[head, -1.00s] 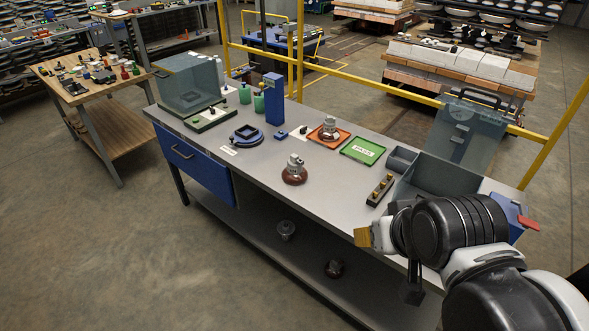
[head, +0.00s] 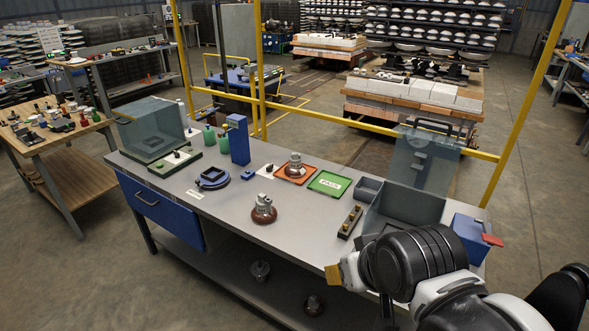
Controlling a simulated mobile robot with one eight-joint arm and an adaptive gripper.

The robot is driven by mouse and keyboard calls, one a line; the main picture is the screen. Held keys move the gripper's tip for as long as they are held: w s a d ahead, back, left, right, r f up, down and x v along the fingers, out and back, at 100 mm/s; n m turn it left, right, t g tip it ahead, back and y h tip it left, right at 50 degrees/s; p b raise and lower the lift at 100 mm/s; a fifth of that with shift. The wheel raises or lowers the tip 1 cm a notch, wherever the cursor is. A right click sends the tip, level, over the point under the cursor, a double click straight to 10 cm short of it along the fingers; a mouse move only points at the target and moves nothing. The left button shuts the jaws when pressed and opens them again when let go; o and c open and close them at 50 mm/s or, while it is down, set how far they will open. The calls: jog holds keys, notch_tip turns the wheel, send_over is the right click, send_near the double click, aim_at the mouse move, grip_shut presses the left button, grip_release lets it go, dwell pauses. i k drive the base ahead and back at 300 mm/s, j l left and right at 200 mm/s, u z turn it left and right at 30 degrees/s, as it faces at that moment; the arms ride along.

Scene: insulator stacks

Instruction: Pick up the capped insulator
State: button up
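A brown insulator with a grey metal cap (head: 264,211) stands upright on the bare middle of the grey workbench (head: 225,222). A similar capped insulator (head: 296,167) sits on an orange tray (head: 280,176) further back. I cannot tell from the picture which one the task names. My arm is folded over the right front of the bench, well to the right of both insulators. A tan block-like part (head: 333,275) shows at the arm's left side. My gripper's fingers cannot be made out, so their opening is unclear.
A green tray (head: 329,184) lies right of the orange one. Yellow rails (head: 330,119) run behind.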

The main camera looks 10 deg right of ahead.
aim_at(264, 214)
jog(key=j+z, duration=0.35)
jog(key=j, duration=2.2)
